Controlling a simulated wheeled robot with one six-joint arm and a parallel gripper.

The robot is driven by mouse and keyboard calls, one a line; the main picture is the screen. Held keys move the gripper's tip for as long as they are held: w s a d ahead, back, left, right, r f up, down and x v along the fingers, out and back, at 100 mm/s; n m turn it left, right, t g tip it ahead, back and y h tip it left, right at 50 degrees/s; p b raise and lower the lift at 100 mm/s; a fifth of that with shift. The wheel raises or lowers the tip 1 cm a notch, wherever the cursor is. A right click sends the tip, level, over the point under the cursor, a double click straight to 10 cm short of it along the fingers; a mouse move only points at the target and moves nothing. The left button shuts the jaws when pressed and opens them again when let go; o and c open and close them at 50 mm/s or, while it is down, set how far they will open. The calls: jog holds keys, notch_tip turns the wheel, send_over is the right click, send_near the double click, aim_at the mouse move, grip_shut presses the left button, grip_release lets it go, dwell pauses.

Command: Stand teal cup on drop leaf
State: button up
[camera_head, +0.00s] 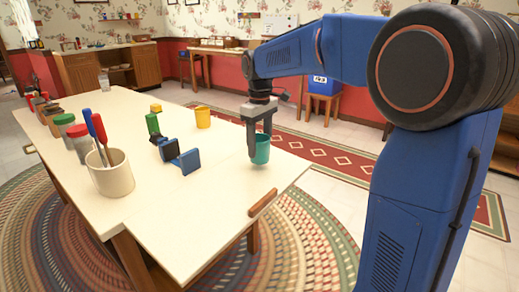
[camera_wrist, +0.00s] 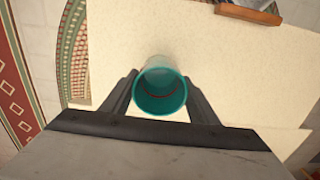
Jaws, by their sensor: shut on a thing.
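The teal cup (camera_head: 261,150) is upright between the fingers of my gripper (camera_head: 259,145), over the right-hand part of the pale table, which looks like the drop leaf (camera_head: 240,192). My gripper is shut on the cup. In the wrist view I look down into the open, empty-looking teal cup (camera_wrist: 159,92), with a finger of my gripper (camera_wrist: 160,100) on each side. The pale leaf surface (camera_wrist: 225,70) lies below and around it. I cannot tell whether the cup's base touches the leaf.
A cream crock (camera_head: 109,173) holds red and blue-handled tools. Jars line the far left edge. The leaf's near part is clear, with a wooden piece (camera_head: 262,203) at its edge.

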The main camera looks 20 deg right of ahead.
jog(key=shift+f, duration=0.8)
jog(key=shift+f, duration=0.45)
jog(key=o, duration=1.1)
jog(key=shift+o, duration=0.2)
notch_tip(320, 180, up, 13)
jog(key=s+d+f+m+t, duration=0.1)
jog(key=s+d+f+m, duration=0.1)
jog(key=s+f, duration=0.4)
jog(key=s+d+f+m+t, duration=0.2)
jog(key=s+f, duration=0.4)
jog(key=s, duration=1)
jog(key=s+d+f+m+t, duration=0.1)
jog(key=s+d+f+m, duration=0.2)
jog(key=s+f, duration=0.3)
jog(key=s, duration=0.5)
jog(key=shift+s+f+t, duration=0.25)
jog(key=shift+s+t, duration=0.1)
jog(key=shift+t, duration=0.05)
